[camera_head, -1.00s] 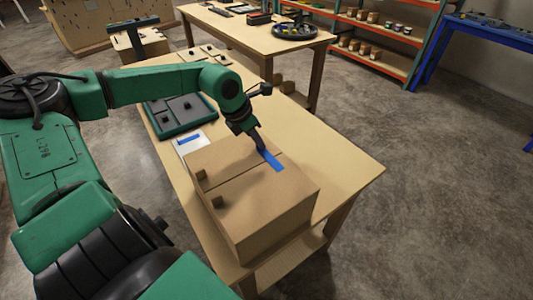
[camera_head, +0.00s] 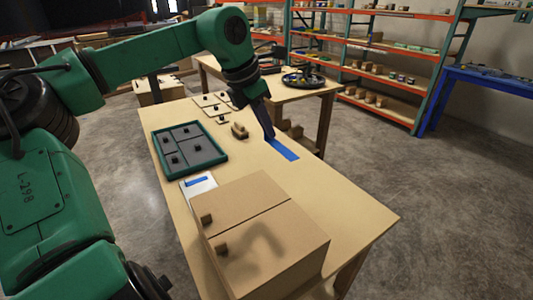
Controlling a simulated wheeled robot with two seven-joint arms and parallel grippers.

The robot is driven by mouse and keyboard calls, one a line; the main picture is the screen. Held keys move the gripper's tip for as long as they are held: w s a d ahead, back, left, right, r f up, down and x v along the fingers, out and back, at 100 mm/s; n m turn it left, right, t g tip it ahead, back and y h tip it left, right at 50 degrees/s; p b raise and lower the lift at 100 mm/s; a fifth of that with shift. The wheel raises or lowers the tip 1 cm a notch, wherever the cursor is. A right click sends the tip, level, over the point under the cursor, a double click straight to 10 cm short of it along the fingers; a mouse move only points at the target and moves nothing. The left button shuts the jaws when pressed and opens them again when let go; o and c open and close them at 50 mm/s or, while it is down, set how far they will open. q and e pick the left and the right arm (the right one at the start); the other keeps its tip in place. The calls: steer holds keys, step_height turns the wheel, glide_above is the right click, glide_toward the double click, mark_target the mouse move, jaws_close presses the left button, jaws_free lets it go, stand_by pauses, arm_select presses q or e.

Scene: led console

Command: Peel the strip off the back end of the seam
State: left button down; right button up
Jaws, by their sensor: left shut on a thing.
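The cardboard box (camera_head: 290,242) stands on the near part of the table, with a dark seam (camera_head: 262,217) running across its top. No blue strip shows on the seam. My left gripper (camera_head: 269,136) is shut on a blue strip (camera_head: 284,149), which hangs out from the fingertips to the right. The gripper and strip are up beyond the box and apart from it, and the arm's shadow falls on the box top. My right gripper is not in view.
A white card (camera_head: 206,191) with a blue strip lies left of the box. The table (camera_head: 350,205) is clear to the right. Another table and shelves stand behind.

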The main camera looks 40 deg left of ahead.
arm_select(q)
step_height(320, 180, up, 2)
steer(key=shift+r, duration=0.1)
step_height(320, 180, up, 4)
steer(key=p, duration=0.4)
